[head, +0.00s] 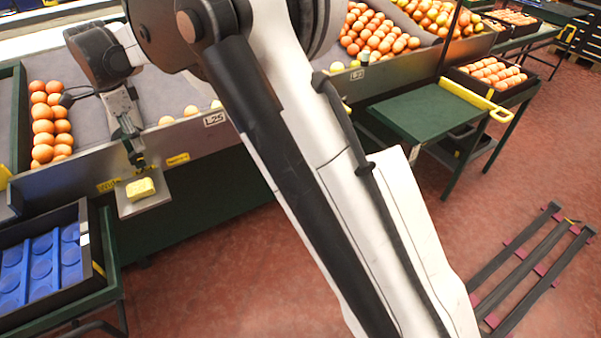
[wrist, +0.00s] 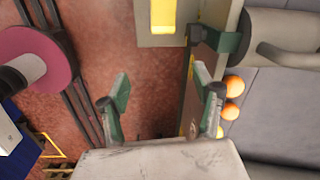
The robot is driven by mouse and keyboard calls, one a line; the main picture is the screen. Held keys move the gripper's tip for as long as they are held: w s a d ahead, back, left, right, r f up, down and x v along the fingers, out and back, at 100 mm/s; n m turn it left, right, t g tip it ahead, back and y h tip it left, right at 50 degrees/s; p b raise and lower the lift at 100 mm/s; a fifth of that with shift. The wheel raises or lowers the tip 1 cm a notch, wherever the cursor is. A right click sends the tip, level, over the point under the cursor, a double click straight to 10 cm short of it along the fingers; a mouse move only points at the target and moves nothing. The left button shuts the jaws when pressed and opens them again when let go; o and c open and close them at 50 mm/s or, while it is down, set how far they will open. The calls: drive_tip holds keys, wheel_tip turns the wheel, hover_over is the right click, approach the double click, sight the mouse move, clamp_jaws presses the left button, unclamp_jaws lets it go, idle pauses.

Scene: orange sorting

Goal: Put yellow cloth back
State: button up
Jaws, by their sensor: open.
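The yellow cloth (head: 140,188) is a small folded block lying on a small grey shelf (head: 160,203) that juts from the front of the sorting bench. In the wrist view the cloth (wrist: 162,16) shows at the top edge, partly cut off, on the grey shelf (wrist: 145,30). My gripper (head: 137,160) is just above and behind the cloth in the head view. In the wrist view my gripper (wrist: 168,92) has its two green-padded fingers wide apart with nothing between them. The cloth lies beyond the fingertips, apart from them.
The bench's metal front wall (head: 100,168) runs right beside the shelf. Oranges (head: 45,125) lie in a lane at left. A black crate with blue trays (head: 40,262) stands below left. A green side table (head: 425,112) is at right. Red floor in front is open.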

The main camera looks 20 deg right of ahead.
drive_tip(key=s+d+r+n+t, duration=0.15)
drive_tip(key=s+d+r, duration=0.25)
drive_tip(key=d, duration=0.4)
drive_tip(key=s+d+r+n, duration=0.3)
drive_tip(key=s+d+r, duration=0.15)
drive_tip(key=d, duration=0.25)
drive_tip(key=s+d+r+n+t, duration=0.1)
drive_tip(key=s+d+r+n, duration=0.15)
drive_tip(key=s+d, duration=0.4)
drive_tip(key=s+d+f+n+t, duration=0.2)
drive_tip(key=s+d+f+n, duration=0.1)
drive_tip(key=s+d, duration=0.5)
drive_tip(key=s+d+f+n+t, duration=0.2)
drive_tip(key=s+d+f+n, duration=0.1)
drive_tip(key=s+d, duration=0.5)
drive_tip(key=s, duration=0.3)
drive_tip(key=shift+s+d+n, duration=0.2)
drive_tip(key=shift+d+n, duration=0.2)
